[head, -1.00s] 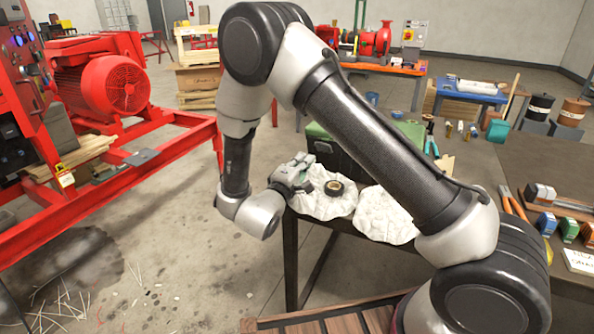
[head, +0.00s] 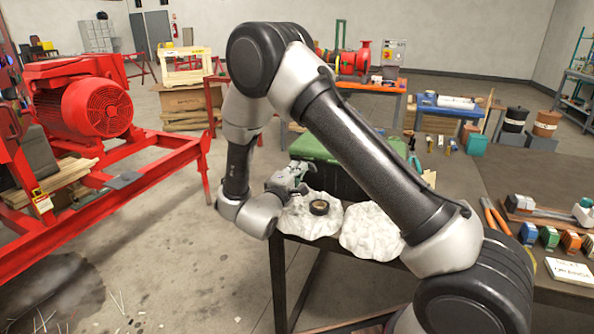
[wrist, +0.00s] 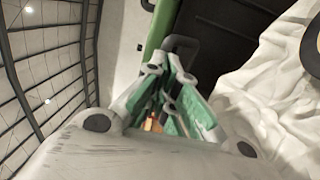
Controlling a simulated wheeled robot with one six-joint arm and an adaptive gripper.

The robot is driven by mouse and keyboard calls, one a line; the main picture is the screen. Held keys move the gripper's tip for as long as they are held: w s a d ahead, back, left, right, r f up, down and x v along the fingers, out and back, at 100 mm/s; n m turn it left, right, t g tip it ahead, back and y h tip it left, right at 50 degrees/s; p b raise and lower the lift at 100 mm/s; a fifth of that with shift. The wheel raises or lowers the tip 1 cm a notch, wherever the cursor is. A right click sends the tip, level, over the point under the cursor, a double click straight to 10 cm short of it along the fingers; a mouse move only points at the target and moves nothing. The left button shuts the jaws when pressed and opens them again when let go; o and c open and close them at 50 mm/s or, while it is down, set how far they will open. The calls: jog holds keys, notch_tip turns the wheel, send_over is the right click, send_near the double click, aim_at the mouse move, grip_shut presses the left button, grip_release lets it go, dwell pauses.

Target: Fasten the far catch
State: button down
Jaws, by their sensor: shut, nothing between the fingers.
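A case with a green lid (head: 314,147) and a dark body (head: 338,181) stands on the bench, partly hidden behind my arm. In the wrist view its green edge (wrist: 160,27) and dark side (wrist: 216,42) show just past the fingers. My gripper (head: 303,169) is shut and empty at the case's near left side. In the wrist view its fingertips (wrist: 172,62) are close to a dark loop-shaped part (wrist: 183,43) on the case. I cannot tell whether they touch it, or whether this part is the far catch. No catch can be made out clearly in the head view.
Crumpled white cloth (head: 370,238) lies on the bench beside the gripper, with a dark ring-shaped roll (head: 320,207) on it. A red pump frame (head: 130,190) stands at left, with open floor between.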

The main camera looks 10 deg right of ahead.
jog(key=shift+w+d+r+g+y, duration=0.2)
jog(key=shift+r+g+y, duration=0.3)
jog(key=shift+g, duration=0.2)
jog(key=shift+w+d+r+g+y, duration=0.2)
jog(key=shift+w+r+g+y, duration=0.15)
jog(key=shift+r+g+y, duration=0.35)
jog(key=shift+w+d+r+g+y, duration=0.3)
jog(key=shift+w+g+y, duration=0.15)
jog(key=shift+g, duration=0.35)
jog(key=shift+w, duration=0.1)
jog(key=shift+r, duration=0.1)
jog(key=shift+r, duration=0.75)
jog(key=shift+d, duration=0.1)
